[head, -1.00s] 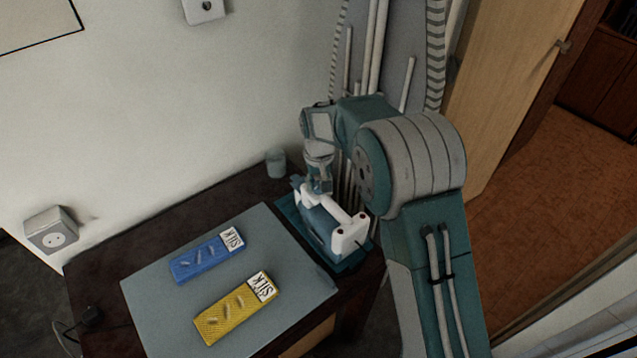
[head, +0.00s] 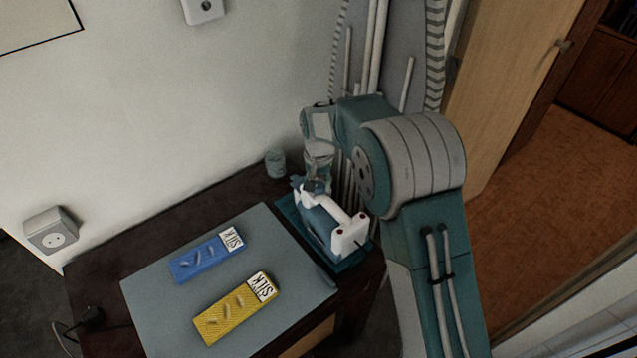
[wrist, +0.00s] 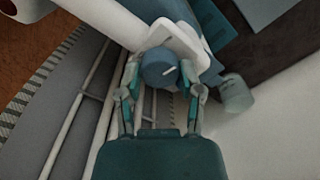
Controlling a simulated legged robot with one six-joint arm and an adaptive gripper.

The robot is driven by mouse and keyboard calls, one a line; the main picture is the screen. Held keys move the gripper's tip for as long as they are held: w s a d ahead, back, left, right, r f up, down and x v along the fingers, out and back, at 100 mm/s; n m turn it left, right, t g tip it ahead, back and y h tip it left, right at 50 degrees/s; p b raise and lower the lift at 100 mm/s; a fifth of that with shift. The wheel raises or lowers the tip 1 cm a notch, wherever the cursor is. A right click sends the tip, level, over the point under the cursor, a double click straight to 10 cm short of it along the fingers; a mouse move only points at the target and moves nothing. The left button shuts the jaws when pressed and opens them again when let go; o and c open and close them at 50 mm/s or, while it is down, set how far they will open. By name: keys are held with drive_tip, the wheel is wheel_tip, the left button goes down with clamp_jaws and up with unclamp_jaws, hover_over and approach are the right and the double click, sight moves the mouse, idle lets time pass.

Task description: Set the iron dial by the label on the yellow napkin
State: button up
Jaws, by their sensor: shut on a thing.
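The iron (head: 345,236), white and blue-grey, sits on a teal rest at the right end of the table. Its blue round dial (wrist: 158,68) with a white pointer line shows in the wrist view. My gripper (wrist: 159,74) is shut on the dial, one finger on each side; it also shows in the head view (head: 314,184) over the iron's far end. The yellow napkin (head: 228,318) lies folded on the grey mat, with a white label (head: 262,286) that reads SILK. The dial's scale markings are not readable.
A blue napkin (head: 200,262) with its own SILK label (head: 231,239) lies behind the yellow one on the grey mat (head: 150,290). A small cup (head: 276,163) stands near the wall, close to my gripper. White pipes (head: 375,50) rise behind the arm.

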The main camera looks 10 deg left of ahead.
drive_tip(key=shift+s+f, duration=0.15)
drive_tip(key=shift+f, duration=0.05)
drive_tip(key=o, duration=1.1)
drive_tip(key=shift+o, duration=0.2)
drive_tip(key=shift+a, duration=0.1)
drive_tip(key=shift+r, duration=0.15)
wheel_tip(320, 180, up, 12)
